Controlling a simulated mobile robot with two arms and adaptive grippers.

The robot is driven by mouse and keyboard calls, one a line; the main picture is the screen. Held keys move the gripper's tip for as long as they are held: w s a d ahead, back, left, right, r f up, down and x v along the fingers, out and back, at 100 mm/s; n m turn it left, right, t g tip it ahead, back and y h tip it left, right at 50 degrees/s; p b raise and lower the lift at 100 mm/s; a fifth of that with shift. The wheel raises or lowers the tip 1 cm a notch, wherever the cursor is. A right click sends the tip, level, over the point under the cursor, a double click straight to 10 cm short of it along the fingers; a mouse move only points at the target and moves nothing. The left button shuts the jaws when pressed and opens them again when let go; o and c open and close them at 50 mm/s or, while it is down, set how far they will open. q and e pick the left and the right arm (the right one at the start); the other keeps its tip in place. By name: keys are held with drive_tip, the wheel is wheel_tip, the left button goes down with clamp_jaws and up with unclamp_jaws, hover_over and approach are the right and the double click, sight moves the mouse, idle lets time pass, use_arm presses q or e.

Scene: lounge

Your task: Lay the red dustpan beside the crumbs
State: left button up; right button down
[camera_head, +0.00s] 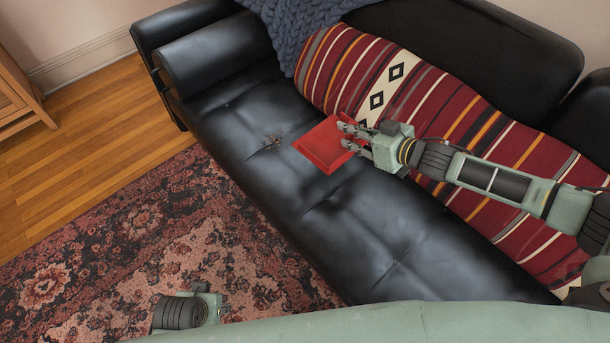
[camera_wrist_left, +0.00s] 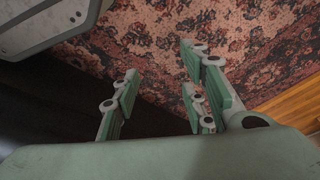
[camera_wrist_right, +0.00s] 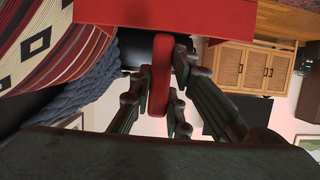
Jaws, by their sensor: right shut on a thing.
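The red dustpan (camera_head: 322,146) is on or just above the black sofa seat, next to the crumbs (camera_head: 272,142), which lie as a small dark patch just left of it. My right gripper (camera_head: 347,137) is at the dustpan's right end. In the right wrist view the gripper (camera_wrist_right: 158,95) is shut on the red handle (camera_wrist_right: 161,72), with the pan (camera_wrist_right: 185,18) beyond it. Whether the pan fully touches the seat cannot be told. My left gripper (camera_head: 215,300) is low over the rug; the left wrist view shows its fingers (camera_wrist_left: 165,95) apart and empty.
The black sofa (camera_head: 225,115) has free seat room in front of and left of the dustpan. A striped red blanket (camera_head: 450,110) covers the backrest side, under my right arm. A blue knitted throw (camera_head: 300,25) hangs at the far end. A patterned rug (camera_head: 150,235) lies in front.

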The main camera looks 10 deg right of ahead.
drive_tip(key=d, duration=0.1)
drive_tip(key=w+d+f, duration=0.1)
drive_tip(key=shift+w+d+b, duration=0.1)
drive_tip(key=shift+d+b, duration=0.3)
drive_tip(key=b, duration=0.3)
approach(309, 148)
drive_tip(key=x, duration=0.5)
drive_tip(key=shift+a, duration=0.15)
use_arm(q)
drive_tip(key=w+b+v, duration=0.1)
drive_tip(key=v, duration=1)
drive_tip(key=shift+w+a+r+t, duration=0.15)
drive_tip(key=shift+w+r+t, duration=0.2)
drive_tip(key=shift+t, duration=0.05)
use_arm(e)
drive_tip(key=shift+f, duration=2)
use_arm(q)
drive_tip(key=shift+b, duration=0.3)
use_arm(e)
drive_tip(key=shift+f, duration=0.1)
drive_tip(key=c, duration=1.7)
unclamp_jaws()
drive_tip(key=shift+o, duration=0.2)
